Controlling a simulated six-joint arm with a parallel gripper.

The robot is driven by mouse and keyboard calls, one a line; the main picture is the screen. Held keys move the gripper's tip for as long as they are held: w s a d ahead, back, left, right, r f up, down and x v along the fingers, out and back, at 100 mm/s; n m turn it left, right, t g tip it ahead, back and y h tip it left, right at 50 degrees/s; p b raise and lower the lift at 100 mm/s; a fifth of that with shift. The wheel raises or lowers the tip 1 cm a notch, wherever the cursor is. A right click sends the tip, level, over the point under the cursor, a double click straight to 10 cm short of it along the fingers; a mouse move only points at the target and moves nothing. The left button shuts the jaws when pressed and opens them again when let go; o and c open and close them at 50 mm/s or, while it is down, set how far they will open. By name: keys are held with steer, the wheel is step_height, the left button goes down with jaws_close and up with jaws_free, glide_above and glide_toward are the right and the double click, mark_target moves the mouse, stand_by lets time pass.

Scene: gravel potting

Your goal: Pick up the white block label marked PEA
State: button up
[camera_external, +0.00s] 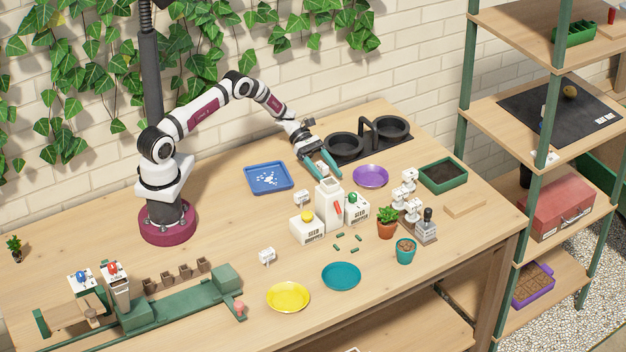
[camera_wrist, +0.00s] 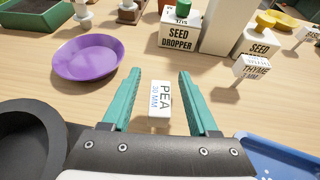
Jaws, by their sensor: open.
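The white block label marked PEA, 30 MM (camera_wrist: 160,98) stands on the wooden table in the wrist view. It lies between the two teal fingers of my gripper (camera_wrist: 158,73), with a visible gap on each side. In the external view my gripper (camera_external: 324,172) reaches down to the back middle of the table, with the white PEA block (camera_external: 322,168) partly hidden by the fingers. My gripper is open and holds nothing. I cannot tell the exact height of the fingers above the table.
A purple plate (camera_wrist: 88,57) is to the left and a black basin (camera_wrist: 30,140) at lower left. A seed dropper box (camera_wrist: 180,38) stands beyond. A THYME label (camera_wrist: 255,68) and a blue tray (camera_wrist: 275,150) are on the right. Bare wood surrounds the PEA block.

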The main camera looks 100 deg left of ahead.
jaws_close()
steer(key=shift+r, duration=0.1)
stand_by(0.3)
